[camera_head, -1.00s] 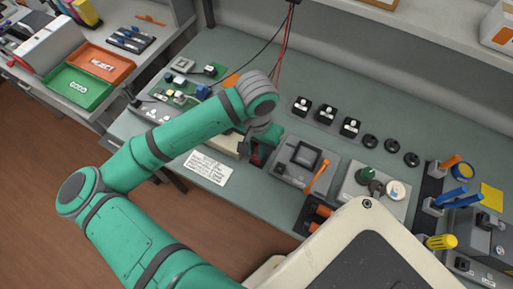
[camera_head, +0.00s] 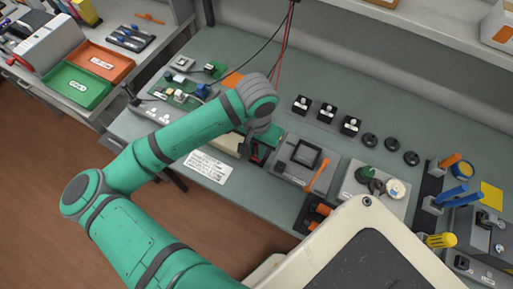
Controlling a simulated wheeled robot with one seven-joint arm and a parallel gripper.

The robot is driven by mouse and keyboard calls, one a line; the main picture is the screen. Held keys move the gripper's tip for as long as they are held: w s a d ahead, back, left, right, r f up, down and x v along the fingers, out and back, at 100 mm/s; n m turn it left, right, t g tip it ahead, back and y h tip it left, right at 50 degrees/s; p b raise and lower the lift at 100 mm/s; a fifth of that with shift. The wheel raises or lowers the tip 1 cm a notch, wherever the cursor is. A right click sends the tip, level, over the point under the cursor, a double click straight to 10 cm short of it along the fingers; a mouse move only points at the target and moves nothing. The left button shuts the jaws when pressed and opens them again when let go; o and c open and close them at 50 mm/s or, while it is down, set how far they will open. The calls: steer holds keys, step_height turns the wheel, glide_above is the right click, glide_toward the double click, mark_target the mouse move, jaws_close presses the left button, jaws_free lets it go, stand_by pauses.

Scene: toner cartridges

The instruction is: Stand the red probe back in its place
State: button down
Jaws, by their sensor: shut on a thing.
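My gripper (camera_head: 252,150) is at the end of the green arm, low over the bench behind the grey wrist. It is seen from above and partly hidden by the wrist. A small red piece (camera_head: 259,153) shows at the fingers, and the gripper is shut on it. It looks like the red probe, but most of it is hidden. I cannot tell its tilt or whether it touches anything below. Its place cannot be made out.
A grey meter (camera_head: 301,160) is just right of the gripper. A white label card (camera_head: 208,167) lies to the left. Circuit boards (camera_head: 176,92) are behind left. Black switches (camera_head: 325,113) and knobs (camera_head: 391,145) line the back.

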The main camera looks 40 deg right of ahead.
steer(key=shift+f, duration=0.1)
steer(key=c, duration=1.6)
jaws_free()
step_height(320, 180, up, 11)
steer(key=shift+f, duration=0.1)
